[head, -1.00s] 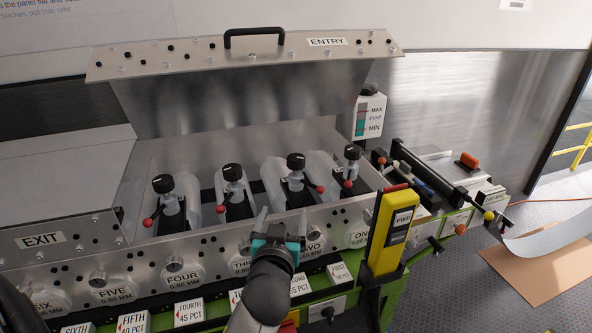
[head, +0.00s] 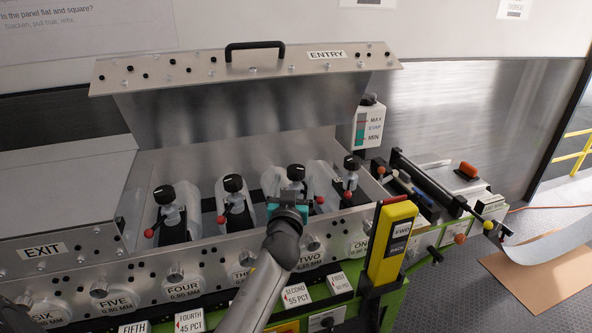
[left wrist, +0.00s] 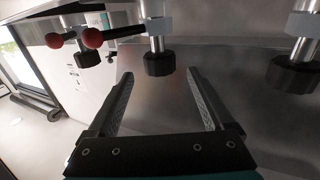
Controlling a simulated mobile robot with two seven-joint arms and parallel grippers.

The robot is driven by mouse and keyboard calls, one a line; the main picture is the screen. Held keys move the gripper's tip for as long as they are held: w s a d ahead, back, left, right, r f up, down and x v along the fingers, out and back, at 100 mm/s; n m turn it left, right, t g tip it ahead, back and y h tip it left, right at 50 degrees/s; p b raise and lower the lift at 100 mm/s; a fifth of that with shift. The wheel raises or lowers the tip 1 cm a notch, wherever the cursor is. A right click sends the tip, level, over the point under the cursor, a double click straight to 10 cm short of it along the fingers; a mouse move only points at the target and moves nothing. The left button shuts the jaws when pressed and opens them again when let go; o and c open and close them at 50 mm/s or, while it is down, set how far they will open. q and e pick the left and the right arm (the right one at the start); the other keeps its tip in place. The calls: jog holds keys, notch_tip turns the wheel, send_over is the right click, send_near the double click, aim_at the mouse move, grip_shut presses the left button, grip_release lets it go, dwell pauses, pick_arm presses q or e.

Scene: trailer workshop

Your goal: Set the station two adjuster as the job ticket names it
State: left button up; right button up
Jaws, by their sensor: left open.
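The station two adjuster is a black round knob (head: 296,172) with a white mark, on a grey stem in the open machine; a lever with a red ball (head: 319,200) sits beside it. My left gripper (head: 289,193) is open just in front of this knob, its teal body hiding the lower stem. In the left wrist view, which looks upside down, the knob (left wrist: 160,64) hangs between and slightly beyond the two open fingertips (left wrist: 159,76), apart from them. The "TWO" label (head: 312,256) is on the front panel. I see no readable job ticket.
Neighbouring knobs stand close: station three (head: 233,183) on the left, station one (head: 351,163) on the right. The raised ENTRY cover (head: 240,95) is behind. A yellow FWD/BACK control (head: 392,240) stands at the front right. Percentage plates such as "SECOND 55 PCT" (head: 297,296) line the front.

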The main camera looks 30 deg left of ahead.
aim_at(298, 176)
pick_arm(q)
jog(key=shift+x, duration=2.8)
jog(key=shift+c, duration=0.3)
grip_shut()
jog(key=n+g+y+b, duration=0.3)
jog(key=n+y+b, duration=0.1)
jog(key=b, duration=0.8)
jog(key=shift+g+y+b, duration=0.3)
jog(key=shift+y, duration=0.3)
jog(key=shift+n+g+y+b, duration=0.3)
jog(key=shift+g+b, duration=0.1)
jog(key=shift+b, duration=0.55)
jog(key=shift+r, duration=0.1)
jog(key=shift+o, duration=0.3)
grip_release()
